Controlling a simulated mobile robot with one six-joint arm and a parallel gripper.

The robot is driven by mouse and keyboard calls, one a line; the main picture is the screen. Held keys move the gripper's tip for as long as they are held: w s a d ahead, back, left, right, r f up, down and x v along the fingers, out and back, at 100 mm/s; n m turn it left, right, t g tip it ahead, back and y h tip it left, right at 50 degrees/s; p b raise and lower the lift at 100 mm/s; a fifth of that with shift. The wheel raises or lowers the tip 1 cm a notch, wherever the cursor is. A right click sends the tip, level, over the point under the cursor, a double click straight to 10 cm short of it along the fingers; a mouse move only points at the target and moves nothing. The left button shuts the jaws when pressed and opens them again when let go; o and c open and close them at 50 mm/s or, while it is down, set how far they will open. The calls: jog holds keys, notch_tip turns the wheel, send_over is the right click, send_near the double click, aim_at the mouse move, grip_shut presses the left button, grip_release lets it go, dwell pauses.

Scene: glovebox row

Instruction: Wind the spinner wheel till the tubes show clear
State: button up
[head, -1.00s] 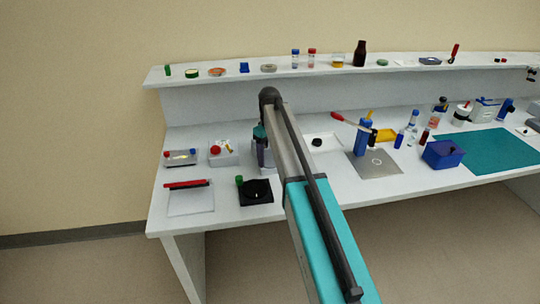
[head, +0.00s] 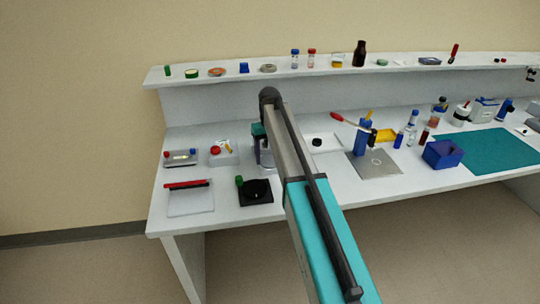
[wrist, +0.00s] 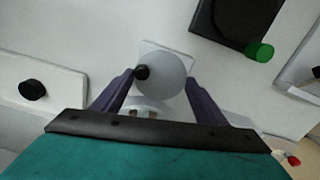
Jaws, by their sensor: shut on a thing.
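The spinner wheel (wrist: 165,75) is a pale grey disc with a small black knob (wrist: 142,72) near its left edge, on a white square base. In the wrist view my gripper (wrist: 160,78) has its two purple fingers on either side of the wheel, shut on it. Two small brownish shapes, possibly the tubes (wrist: 135,113), show just below the wheel; I cannot tell whether they are clear. In the head view the spinner (head: 265,158) is mostly hidden behind my arm and gripper.
A black device with a green knob (head: 240,181) stands close by at the front. A white box with a red button (head: 215,150) is to the left. A white tray with a black knob (head: 317,142) lies to the right. A shelf (head: 220,78) runs behind.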

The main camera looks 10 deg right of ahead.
aim_at(270, 159)
jog(key=m, duration=0.5)
jog(key=shift+d+m, duration=0.1)
jog(key=shift+m, duration=2.4)
jog(key=o, duration=1.1)
jog(key=shift+c, duration=0.2)
jog(key=shift+r, duration=0.15)
notch_tip(270, 159, up, 14)
jog(key=b, duration=0.2)
jog(key=shift+f+b, duration=0.2)
jog(key=shift+b, duration=0.15)
